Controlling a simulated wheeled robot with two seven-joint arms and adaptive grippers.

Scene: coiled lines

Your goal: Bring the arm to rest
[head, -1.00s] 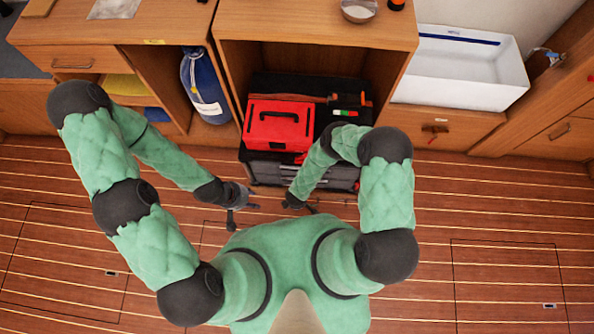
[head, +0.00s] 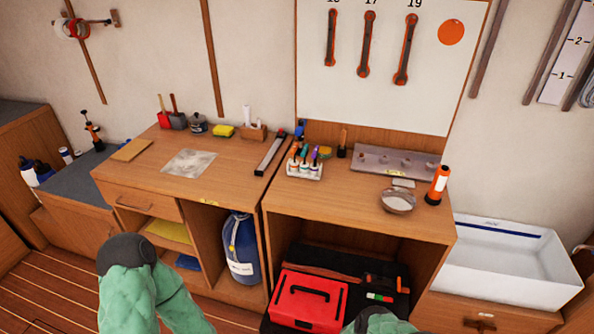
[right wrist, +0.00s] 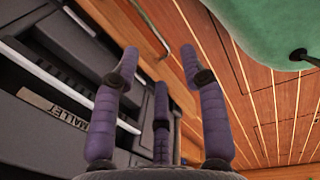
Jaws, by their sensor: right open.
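My right gripper (right wrist: 158,85) is open and empty in the right wrist view, its fingers spread apart. It is beside the front of a grey drawer cabinet (right wrist: 60,75) with a label reading MALLET (right wrist: 55,109). The wooden floor (right wrist: 255,100) lies on the other side. In the head view only padded green parts of my arms show at the bottom edge. Both grippers are out of that view, and my left gripper does not show at all.
A red toolbox (head: 308,300) sits in the open bay under the wooden workbench (head: 300,215). A blue bag (head: 241,248) stands in the bay to its left. A white sink (head: 510,262) is at the right. Pens, a bowl (head: 398,200) and an orange flashlight (head: 437,185) stand on the bench.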

